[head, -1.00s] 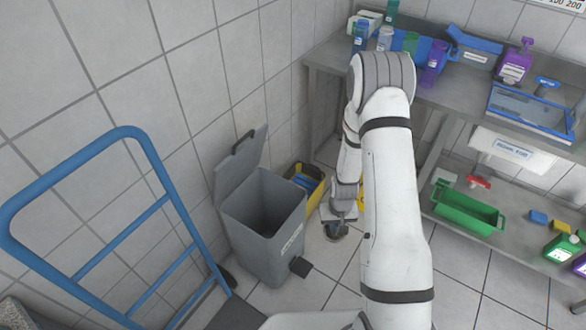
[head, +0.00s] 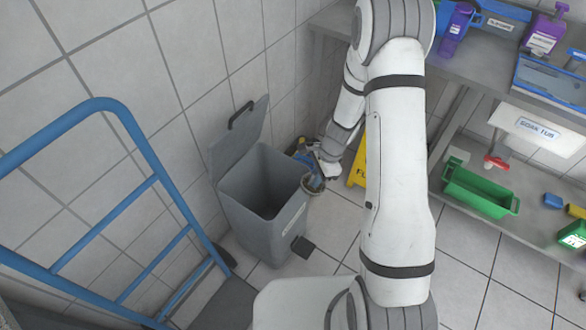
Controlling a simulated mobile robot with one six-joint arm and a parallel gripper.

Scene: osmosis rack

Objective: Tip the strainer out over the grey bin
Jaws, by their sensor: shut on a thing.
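The grey bin (head: 241,216) stands on the floor against the tiled wall, its lid (head: 240,132) tipped up and its dark opening facing up. My gripper (head: 321,168) is just right of the bin's upper rim, small and partly hidden by its own wrist. It is shut on the strainer (head: 313,184), a small round bowl with a metallic rim. The strainer is tilted beside the bin's right rim, and in the picture it overlaps or nearly meets that edge. I cannot tell what is inside it.
A blue-framed trolley (head: 165,205) fills the left side. A yellow floor sign (head: 357,168) stands behind my arm. The grey bench (head: 480,85) at right holds bottles and trays, with a green crate (head: 478,192) on its lower shelf. The floor right of the bin is open.

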